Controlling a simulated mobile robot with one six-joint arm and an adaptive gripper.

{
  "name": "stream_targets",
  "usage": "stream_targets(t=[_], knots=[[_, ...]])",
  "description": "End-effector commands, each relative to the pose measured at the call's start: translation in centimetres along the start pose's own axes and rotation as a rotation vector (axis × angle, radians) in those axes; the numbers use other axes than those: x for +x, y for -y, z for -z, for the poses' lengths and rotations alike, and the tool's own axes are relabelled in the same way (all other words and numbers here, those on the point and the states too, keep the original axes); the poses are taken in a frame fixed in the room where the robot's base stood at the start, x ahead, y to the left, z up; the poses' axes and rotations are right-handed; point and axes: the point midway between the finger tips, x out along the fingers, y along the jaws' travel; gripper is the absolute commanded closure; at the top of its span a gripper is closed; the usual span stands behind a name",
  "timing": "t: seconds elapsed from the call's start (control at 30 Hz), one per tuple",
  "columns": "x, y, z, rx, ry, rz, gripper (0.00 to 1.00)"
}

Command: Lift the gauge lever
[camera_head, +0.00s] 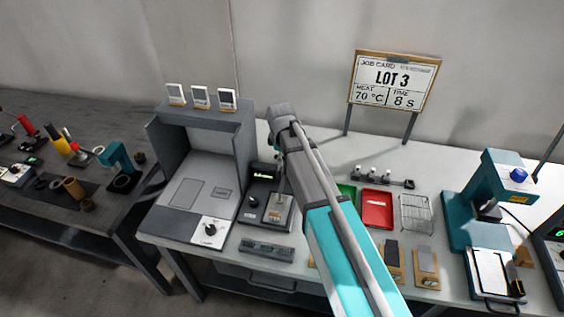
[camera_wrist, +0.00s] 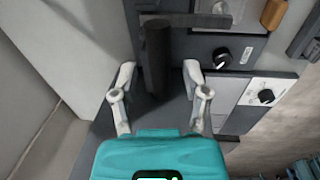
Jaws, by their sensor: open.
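The gauge (camera_head: 264,205) is a dark bench unit with a lit green display and a black knob, just right of the grey booth in the head view. My arm hides part of its right side. In the wrist view, my gripper (camera_wrist: 160,72) is open, with one pale finger on each side of a dark upright cylinder (camera_wrist: 157,55). The cylinder looks like the lever's grip or the gauge's post; I cannot tell which. A grey bar (camera_wrist: 190,20) runs by its top. The gauge's black knob (camera_wrist: 222,57) is to the right. Contact with the fingers is not visible.
The grey booth (camera_head: 197,165) stands close on the left. A grey block (camera_head: 266,249) lies in front of the gauge. To the right are a red tray (camera_head: 376,208), a wire rack (camera_head: 416,213) and a teal press (camera_head: 490,200). A job card (camera_head: 394,79) stands behind.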

Motion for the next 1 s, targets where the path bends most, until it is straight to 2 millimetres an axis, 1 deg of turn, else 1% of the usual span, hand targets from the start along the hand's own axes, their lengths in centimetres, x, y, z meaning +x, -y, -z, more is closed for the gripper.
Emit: stream_targets(t=[0.03,0.13,0.53,0.57,0.7,0.87,0.9,1.0], knots=[[0.48,0.02,0.0,0.0,0.0,0.0,0.41],[0.72,0.0,0.0,0.0,0.0,0.0,0.41],[0.79,-0.01,0.0,0.0,0.0,0.0,0.41],[0.79,-0.01,0.0,0.0,0.0,0.0,0.42],[0.79,0.0,0.0,0.0,0.0,0.0,0.68],[0.79,0.0,0.0,0.0,0.0,0.0,0.98],[0.79,0.0,0.0,0.0,0.0,0.0,1.0],[0.8,0.0,0.0,0.0,0.0,0.0,1.0]])
